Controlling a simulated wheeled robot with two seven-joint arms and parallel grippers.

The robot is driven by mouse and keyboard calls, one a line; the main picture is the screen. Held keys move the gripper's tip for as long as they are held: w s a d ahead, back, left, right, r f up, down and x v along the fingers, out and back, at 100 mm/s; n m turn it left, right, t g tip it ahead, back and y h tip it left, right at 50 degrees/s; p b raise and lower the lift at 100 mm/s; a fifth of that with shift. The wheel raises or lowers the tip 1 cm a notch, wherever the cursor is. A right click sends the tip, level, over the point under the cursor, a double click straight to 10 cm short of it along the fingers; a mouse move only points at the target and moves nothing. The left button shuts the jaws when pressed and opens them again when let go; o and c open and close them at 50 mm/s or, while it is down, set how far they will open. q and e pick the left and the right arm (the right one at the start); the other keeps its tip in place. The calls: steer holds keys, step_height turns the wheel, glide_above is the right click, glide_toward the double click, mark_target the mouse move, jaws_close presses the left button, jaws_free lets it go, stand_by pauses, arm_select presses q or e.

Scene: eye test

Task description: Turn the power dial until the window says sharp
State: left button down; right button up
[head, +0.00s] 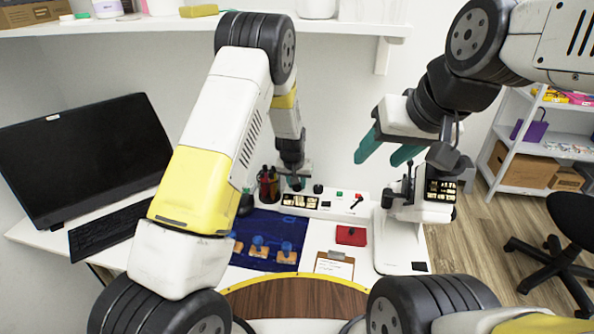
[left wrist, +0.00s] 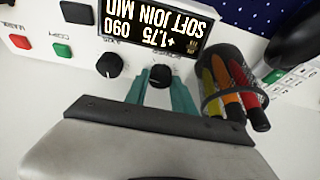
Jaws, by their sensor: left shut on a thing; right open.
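A white console (head: 330,206) with a lit window (head: 300,201) stands at the back of the table. In the left wrist view the window (left wrist: 155,28) is upside down and reads "SOFT JOIN MID", "+1.75" and "090". My left gripper (head: 296,184) is at the console. In the left wrist view its teal fingers (left wrist: 160,86) are shut on a black dial (left wrist: 160,75). A second black dial (left wrist: 110,65) sits beside it, untouched. The small labels by the dials are too unclear to read. My right gripper (head: 378,160) is open and empty, above the table.
A cup of pens (left wrist: 228,92) stands close beside the held dial. A green button (left wrist: 62,50) and a red one (left wrist: 20,42) are on the console. A white instrument (head: 405,212) stands at right. A blue mat (head: 262,222), red case (head: 351,235) and clipboard (head: 334,266) lie in front.

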arm_select(q)
steer(key=c, duration=1.1)
jaws_free()
steer(key=shift+o, duration=0.2)
steer(key=v, duration=0.7)
steer(key=shift+r, duration=0.4)
steer(key=shift+s, duration=0.15)
